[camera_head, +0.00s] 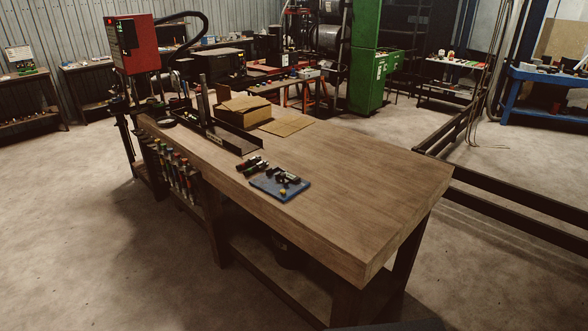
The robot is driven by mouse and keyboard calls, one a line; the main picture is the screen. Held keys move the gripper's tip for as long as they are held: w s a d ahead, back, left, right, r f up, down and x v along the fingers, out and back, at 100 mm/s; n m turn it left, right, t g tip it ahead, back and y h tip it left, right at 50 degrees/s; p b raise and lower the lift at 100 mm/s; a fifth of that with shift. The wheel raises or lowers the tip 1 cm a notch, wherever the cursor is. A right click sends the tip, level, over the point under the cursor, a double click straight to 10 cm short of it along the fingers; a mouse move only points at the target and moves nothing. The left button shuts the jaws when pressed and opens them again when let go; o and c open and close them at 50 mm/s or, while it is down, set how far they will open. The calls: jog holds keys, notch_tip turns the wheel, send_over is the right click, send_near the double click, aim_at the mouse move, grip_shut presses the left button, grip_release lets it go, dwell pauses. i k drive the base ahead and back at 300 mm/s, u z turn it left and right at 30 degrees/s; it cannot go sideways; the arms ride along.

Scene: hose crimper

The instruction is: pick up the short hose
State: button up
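I cannot pick out the short hose with certainty. A blue mat or shallow tray (296,190) lies near the front edge of the wooden workbench (365,190), with several small dark pieces on it. Short black and red pieces (252,165) lie on the bench just behind it; they are too small to identify. A thick black hose (205,20) curves over beside the red machine box (131,45) at the far left end. My gripper is not in view.
A cardboard box (243,111) and a flat cardboard piece (288,125) lie at the bench's far end. Screwdriver-like tools (180,175) hang along its front side. The bench's right half is clear. A green cabinet (368,80) and dark rails (510,190) stand beyond.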

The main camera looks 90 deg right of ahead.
aim_at(260, 165)
jog(key=z, duration=1.75)
jog(key=i, duration=2.05)
jog(key=z, duration=0.4)
